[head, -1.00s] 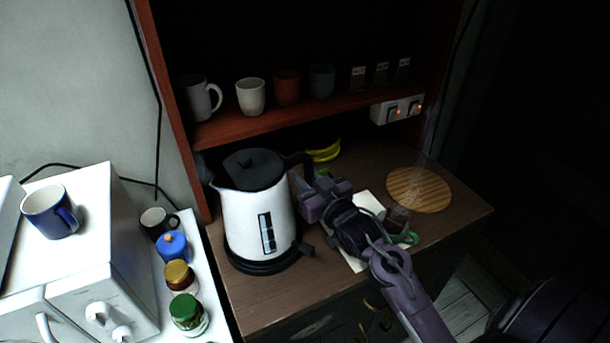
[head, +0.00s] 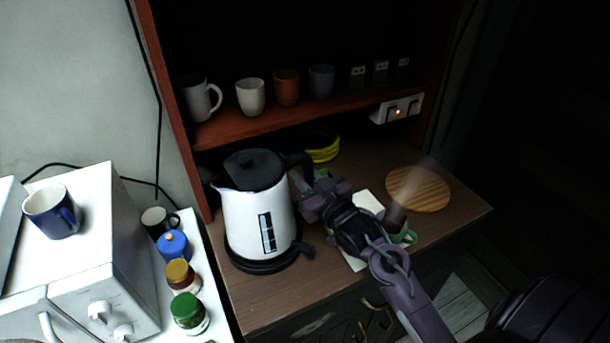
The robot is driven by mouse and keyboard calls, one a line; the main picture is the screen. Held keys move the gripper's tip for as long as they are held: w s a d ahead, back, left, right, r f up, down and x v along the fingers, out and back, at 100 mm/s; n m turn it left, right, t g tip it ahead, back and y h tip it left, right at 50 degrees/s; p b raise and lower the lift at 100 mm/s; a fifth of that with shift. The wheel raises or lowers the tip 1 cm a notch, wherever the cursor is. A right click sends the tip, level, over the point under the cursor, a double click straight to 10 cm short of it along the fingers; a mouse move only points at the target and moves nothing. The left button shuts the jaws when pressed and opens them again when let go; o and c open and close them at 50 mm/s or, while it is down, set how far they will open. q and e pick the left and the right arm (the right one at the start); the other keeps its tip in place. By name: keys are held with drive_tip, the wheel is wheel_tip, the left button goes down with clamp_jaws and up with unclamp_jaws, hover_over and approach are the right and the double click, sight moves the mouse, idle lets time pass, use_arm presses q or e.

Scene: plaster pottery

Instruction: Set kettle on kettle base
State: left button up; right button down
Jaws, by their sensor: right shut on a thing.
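The white kettle (head: 246,222) with a black lid and black handle stands upright on the brown counter. The black kettle base (head: 262,266) shows directly under it; I cannot tell whether the kettle is fully seated or just above it. My right gripper (head: 306,184) is shut on the kettle's handle at the kettle's right side; its fingertips are partly hidden by the handle and the gripper body. My left gripper is not in view.
A round wooden board (head: 418,190) lies on the counter at right. A green mug (head: 404,236) stands near my right arm. A yellow object (head: 322,152) is behind the kettle. Mugs (head: 250,97) line the shelf above. Jars (head: 188,313) and a white appliance (head: 90,250) stand at left.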

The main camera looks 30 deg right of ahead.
drive_tip(key=shift+f+b, duration=0.45)
idle(0.6)
drive_tip(key=c, duration=1.6)
unclamp_jaws()
drive_tip(key=shift+o, duration=0.3)
drive_tip(key=shift+f, duration=0.3)
drive_tip(key=s+p, duration=0.3)
drive_tip(key=s, duration=0.8)
drive_tip(key=shift+d+r+p, duration=0.15)
drive_tip(key=shift+d+p, duration=0.05)
drive_tip(key=shift+p, duration=0.15)
drive_tip(key=shift+s, duration=0.15)
